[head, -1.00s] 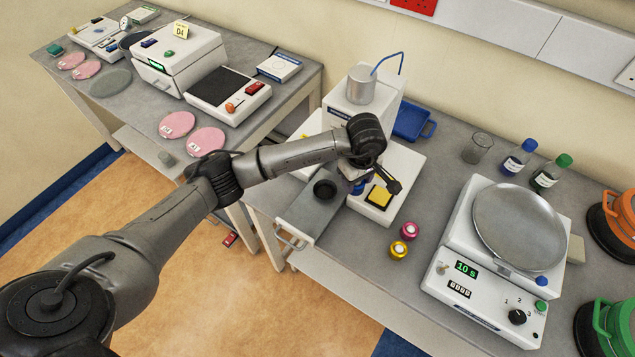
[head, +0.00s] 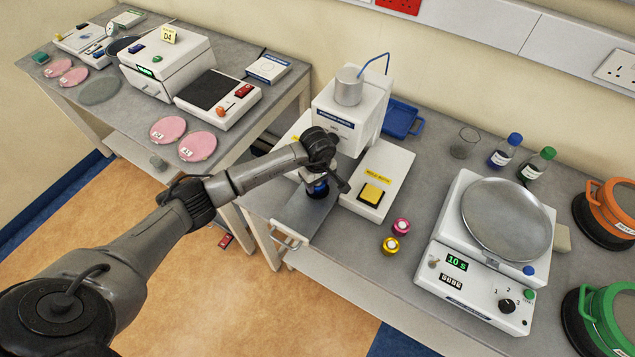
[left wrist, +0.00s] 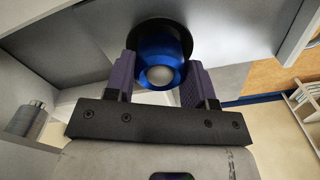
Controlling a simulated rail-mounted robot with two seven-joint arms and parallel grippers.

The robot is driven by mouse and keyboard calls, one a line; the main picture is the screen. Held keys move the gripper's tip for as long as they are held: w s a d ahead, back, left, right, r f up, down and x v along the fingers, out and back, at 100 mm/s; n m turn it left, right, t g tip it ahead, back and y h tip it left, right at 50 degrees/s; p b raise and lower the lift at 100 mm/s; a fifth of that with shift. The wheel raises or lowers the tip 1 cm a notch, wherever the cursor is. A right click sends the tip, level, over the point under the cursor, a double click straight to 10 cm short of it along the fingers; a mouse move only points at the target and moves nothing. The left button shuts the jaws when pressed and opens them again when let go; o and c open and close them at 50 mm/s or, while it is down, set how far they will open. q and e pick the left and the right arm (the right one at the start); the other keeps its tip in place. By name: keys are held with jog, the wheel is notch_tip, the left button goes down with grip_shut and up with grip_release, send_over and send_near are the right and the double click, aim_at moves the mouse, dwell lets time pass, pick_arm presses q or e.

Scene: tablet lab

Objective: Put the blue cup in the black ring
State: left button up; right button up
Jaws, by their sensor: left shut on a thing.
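My left gripper (head: 320,176) is over the grey sliding tray of the white machine, fingers pointing down. In the left wrist view its two purple fingers (left wrist: 160,82) are shut on the sides of the blue cup (left wrist: 160,52). The cup shows as a small blue patch under the gripper in the head view (head: 318,189). The black ring (left wrist: 165,25) shows as a dark rim right behind the cup in the left wrist view. The cup lines up with the ring, but I cannot tell how deep it sits. The gripper hides most of the ring in the head view.
The white machine (head: 345,118) stands just behind the gripper, with a yellow button (head: 371,194) to the right. A pink-topped pot (head: 401,227) and a yellow pot (head: 390,245) stand nearby. A scale (head: 470,285) is farther right.

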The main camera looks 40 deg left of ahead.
pick_arm(q)
jog(key=shift+f, duration=0.6)
jog(key=shift+f, duration=0.2)
jog(key=o, duration=0.9)
jog(key=shift+o, duration=0.2)
jog(key=shift+r, duration=0.1)
